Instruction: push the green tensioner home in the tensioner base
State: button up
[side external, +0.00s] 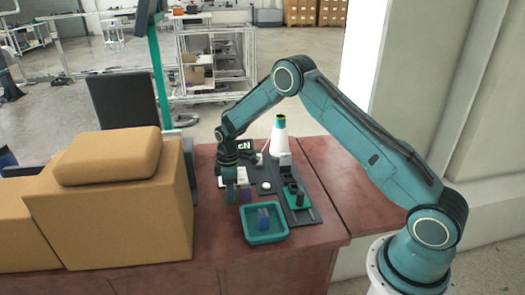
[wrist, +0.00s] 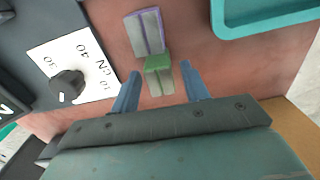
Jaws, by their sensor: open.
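My gripper (wrist: 160,70) is open, its two blue fingers spread either side of a green tensioner (wrist: 158,64) with grey plates. The tensioner is on the red-brown table, and I cannot see the fingers touching it. A purple tensioner (wrist: 147,32) of like shape is just beyond it. In the side view my gripper (side external: 230,193) points down low over the table, left of the purple tensioner (side external: 246,196), and the green tensioner cannot be made out there. A green fixture with a dark post (side external: 297,196) stands to the right; I cannot tell whether it is the tensioner base.
A teal tray (side external: 266,238) with a blue and grey piece inside is at the front; its corner shows in the wrist view (wrist: 232,28). A white dial plate with a black knob (wrist: 67,84) is at left. A tan box (side external: 110,215) is at left.

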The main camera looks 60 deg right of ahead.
jog(key=shift+c, duration=0.4)
jog(key=c, duration=0.8)
jog(key=shift+r, duration=1.5)
jog(key=shift+r, duration=0.15)
jog(key=shift+r, duration=1.9)
jog(key=shift+d, duration=0.1)
jog(key=s+d+r+m, duration=0.1)
jog(key=s+d+m, duration=0.4)
jog(key=d+m, duration=0.4)
jog(key=s+d+r+m, duration=0.1)
jog(key=s+d+m, duration=0.5)
jog(key=d+m, duration=0.2)
jog(key=shift+d+r+m, duration=0.2)
jog(key=shift+d+m, duration=0.2)
jog(key=shift+d, duration=0.75)
